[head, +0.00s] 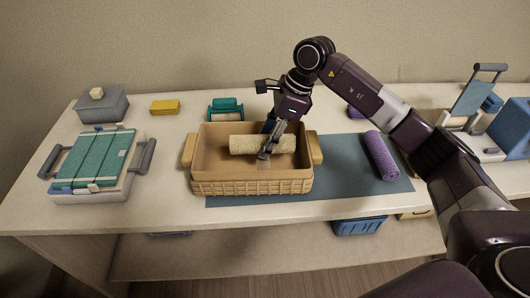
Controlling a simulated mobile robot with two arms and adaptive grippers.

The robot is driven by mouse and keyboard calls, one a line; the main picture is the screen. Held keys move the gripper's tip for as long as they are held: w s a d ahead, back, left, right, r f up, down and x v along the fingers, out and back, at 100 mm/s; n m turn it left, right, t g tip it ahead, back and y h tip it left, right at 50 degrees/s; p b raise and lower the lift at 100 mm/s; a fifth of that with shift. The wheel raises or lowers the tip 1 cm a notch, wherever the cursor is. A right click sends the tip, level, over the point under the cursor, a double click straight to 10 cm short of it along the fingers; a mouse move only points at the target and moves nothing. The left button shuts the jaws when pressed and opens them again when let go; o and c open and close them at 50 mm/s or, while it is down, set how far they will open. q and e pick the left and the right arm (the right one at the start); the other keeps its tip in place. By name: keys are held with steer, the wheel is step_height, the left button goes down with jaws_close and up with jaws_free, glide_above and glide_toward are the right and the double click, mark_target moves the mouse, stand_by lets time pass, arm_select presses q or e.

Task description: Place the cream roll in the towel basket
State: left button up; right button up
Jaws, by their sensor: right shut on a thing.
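The cream roll (246,144) lies level inside the towel basket (252,187), in its middle to back part. The basket is tan, with a woven front and a handle at each side. My right gripper (265,152) reaches down into the basket and is shut on the cream roll, around its middle. I cannot tell whether the roll rests on the basket floor. My left gripper is not in the head view.
A purple roll (380,156) lies on the blue mat (338,182) right of the basket. A teal-topped device (93,160), a grey box (101,104) and a yellow block (165,107) stand on the left. A teal item (226,108) is behind the basket.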

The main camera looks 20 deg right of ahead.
mark_target(266, 166)
steer(key=shift+f, duration=0.85)
step_height(266, 166, down, 4)
steer(key=shift+p, duration=0.65)
steer(key=shift+f, duration=0.2)
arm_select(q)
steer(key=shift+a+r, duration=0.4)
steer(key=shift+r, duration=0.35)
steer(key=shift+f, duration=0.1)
arm_select(e)
steer(key=shift+f, duration=0.1)
steer(key=shift+f+b, duration=0.15)
steer(key=shift+b, duration=0.15)
steer(key=o, duration=1.2)
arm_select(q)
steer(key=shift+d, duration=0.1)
